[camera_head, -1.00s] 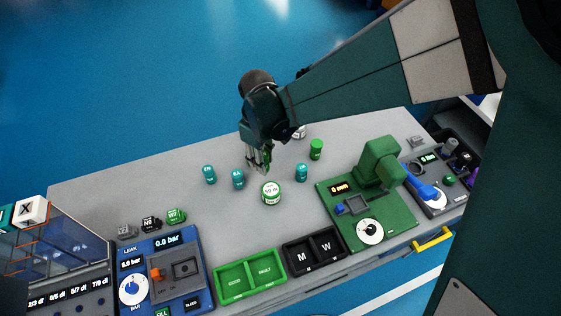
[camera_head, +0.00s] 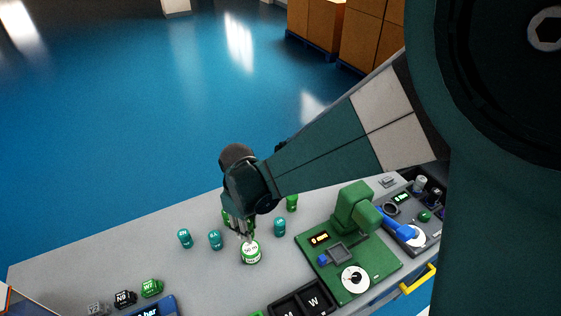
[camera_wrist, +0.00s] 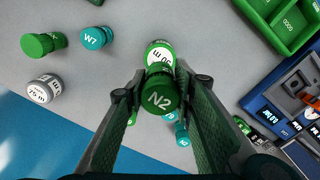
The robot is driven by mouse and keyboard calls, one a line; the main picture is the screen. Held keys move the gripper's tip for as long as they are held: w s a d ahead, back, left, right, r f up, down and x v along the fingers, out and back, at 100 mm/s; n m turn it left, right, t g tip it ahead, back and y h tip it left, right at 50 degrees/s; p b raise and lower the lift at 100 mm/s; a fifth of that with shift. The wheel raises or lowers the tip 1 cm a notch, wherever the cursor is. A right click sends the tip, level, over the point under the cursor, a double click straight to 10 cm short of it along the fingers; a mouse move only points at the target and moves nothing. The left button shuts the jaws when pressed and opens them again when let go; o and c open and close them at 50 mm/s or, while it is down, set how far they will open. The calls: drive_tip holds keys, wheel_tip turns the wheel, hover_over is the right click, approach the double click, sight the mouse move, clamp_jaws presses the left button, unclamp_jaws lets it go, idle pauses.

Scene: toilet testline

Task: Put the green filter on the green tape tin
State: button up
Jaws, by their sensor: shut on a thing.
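My gripper (camera_wrist: 165,100) is shut on a green filter marked N2 (camera_wrist: 160,97), seen end-on between the fingers in the wrist view. The green tape tin, a white-topped round tin with a green rim marked 50 m, stands on the bench (camera_wrist: 160,52). The filter covers part of the tin in the wrist view. In the head view my gripper (camera_head: 243,232) is directly over or just behind the tin (camera_head: 250,254), very close to it. I cannot tell whether filter and tin touch. The held filter is mostly hidden by the fingers in the head view.
Teal filters stand left (camera_head: 185,239) and right (camera_head: 280,227) of the tin. Another green filter (camera_wrist: 42,44) and a grey tin (camera_wrist: 43,89) stand farther off. A green press-like device (camera_head: 352,245) is at the right. The bench between tin and front trays is clear.

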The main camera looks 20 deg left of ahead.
drive_tip(key=shift+f, duration=1.9)
drive_tip(key=shift+f, duration=0.1)
drive_tip(key=shift+f, duration=2)
drive_tip(key=shift+f+b, duration=0.15)
drive_tip(key=shift+b, duration=0.15)
drive_tip(key=o, duration=0.9)
drive_tip(key=shift+r, duration=0.2)
drive_tip(key=shift+r+p, duration=0.45)
drive_tip(key=shift+r, duration=5.55)
